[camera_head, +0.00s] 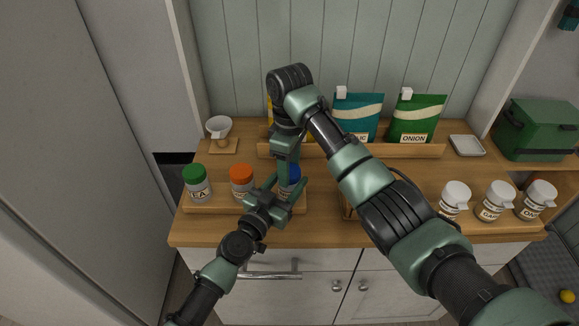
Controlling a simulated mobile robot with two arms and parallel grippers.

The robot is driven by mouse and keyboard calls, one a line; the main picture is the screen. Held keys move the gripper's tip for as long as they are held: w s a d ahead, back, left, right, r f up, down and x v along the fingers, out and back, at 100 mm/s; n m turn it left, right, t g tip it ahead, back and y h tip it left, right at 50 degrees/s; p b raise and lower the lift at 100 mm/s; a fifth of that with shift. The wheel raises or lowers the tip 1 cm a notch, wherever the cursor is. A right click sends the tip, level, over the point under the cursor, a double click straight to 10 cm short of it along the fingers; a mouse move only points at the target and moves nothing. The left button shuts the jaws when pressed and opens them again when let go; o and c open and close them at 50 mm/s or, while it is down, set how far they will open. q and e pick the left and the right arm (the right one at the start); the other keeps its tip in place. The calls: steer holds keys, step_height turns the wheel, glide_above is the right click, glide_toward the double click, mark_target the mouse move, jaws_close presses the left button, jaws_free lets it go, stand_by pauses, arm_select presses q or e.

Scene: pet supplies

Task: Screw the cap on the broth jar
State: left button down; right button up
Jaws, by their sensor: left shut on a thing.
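A jar (287,193) with a blue cap (294,173) stands at the right end of a low wooden tray (222,209); its label is mostly hidden, so I cannot read whether it says broth. My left gripper (284,191) reaches in from the front and is shut around this jar's body. My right gripper (288,168) points straight down from above, at the blue cap. Its fingers overlap the cap and the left gripper, so I cannot tell whether they are closed on it or whether the cap is seated.
Beside it stand an orange-capped jar (241,183) and a green-capped jar (197,184). Several white jars (493,201) stand at right, near a green box (540,130).

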steer(key=c, duration=0.4)
steer(key=m, duration=0.6)
arm_select(q)
steer(key=shift+f, duration=0.1)
arm_select(e)
steer(key=o, duration=1.6)
steer(key=shift+r, duration=0.1)
steer(key=shift+r, duration=2.15)
steer(key=shift+c, duration=0.5)
